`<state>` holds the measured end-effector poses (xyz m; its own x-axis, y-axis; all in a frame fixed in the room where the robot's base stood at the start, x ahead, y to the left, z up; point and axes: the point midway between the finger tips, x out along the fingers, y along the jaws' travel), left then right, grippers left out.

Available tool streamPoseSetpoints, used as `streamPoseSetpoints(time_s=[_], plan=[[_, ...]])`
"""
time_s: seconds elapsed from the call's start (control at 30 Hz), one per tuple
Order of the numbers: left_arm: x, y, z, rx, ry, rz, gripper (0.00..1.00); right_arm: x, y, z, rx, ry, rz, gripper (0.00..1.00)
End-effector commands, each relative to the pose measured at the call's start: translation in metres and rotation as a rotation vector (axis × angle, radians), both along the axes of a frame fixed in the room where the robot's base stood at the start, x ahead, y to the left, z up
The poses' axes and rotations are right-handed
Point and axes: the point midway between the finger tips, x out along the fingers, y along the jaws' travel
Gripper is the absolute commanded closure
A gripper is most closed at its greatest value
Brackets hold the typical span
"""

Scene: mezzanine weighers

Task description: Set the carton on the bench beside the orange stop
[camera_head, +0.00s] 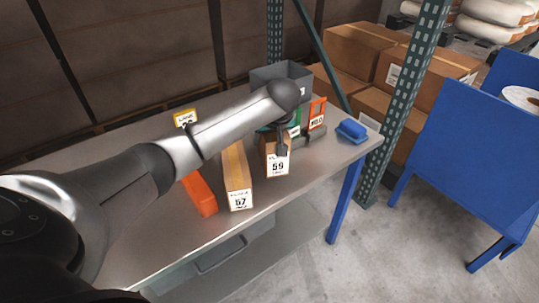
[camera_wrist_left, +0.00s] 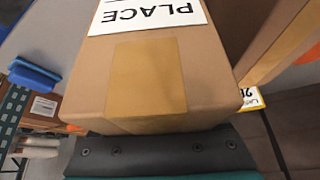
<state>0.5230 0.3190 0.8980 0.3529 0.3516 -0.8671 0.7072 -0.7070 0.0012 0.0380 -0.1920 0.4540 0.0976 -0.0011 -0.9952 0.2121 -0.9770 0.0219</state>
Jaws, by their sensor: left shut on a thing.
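A brown carton labelled 59 (camera_head: 277,163) is at the front of the grey bench, in the grip of my left gripper (camera_head: 283,148), which reaches down over it from above. In the left wrist view the held carton (camera_wrist_left: 145,85) fills the middle, with a tape strip and a white label reading PLACE. I cannot tell whether its underside touches the bench. The orange stop (camera_head: 200,196) lies on the bench (camera_head: 130,229) farther left. Another taped carton labelled 57 (camera_head: 238,178) stands between the stop and the held carton. My right gripper is not in view.
Behind the held carton are a dark bolted strip (camera_wrist_left: 160,150), a grey bin (camera_head: 283,75) and an orange sign (camera_head: 317,113). A yellow sign (camera_head: 185,118) stands behind my arm. A blue object (camera_head: 351,131) sits at the right end. A green rack post (camera_head: 405,95) rises beyond.

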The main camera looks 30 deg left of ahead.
Motion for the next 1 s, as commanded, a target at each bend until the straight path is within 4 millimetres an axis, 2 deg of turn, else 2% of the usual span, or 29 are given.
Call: streamPoseSetpoints(time_s=[0.2, 0.3, 0.5, 0.77, 0.8, 1.0], plan=[[0.000, 0.001, -0.037, 0.001, 0.001, 0.001, 1.00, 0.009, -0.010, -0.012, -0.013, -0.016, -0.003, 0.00], [0.000, 0.000, -0.049, 0.002, -0.001, 0.001, 1.00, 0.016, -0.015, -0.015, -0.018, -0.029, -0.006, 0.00], [0.001, 0.000, -0.054, 0.001, -0.004, 0.000, 1.00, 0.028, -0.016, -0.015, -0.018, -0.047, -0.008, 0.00], [0.000, 0.000, -0.057, 0.000, -0.002, 0.000, 1.00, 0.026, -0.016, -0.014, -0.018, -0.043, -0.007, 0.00], [0.000, 0.000, -0.058, 0.001, 0.001, 0.000, 0.23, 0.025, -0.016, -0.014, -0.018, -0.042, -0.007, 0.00], [0.000, 0.000, -0.058, 0.001, 0.001, 0.000, 0.00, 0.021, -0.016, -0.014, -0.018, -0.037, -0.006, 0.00]])
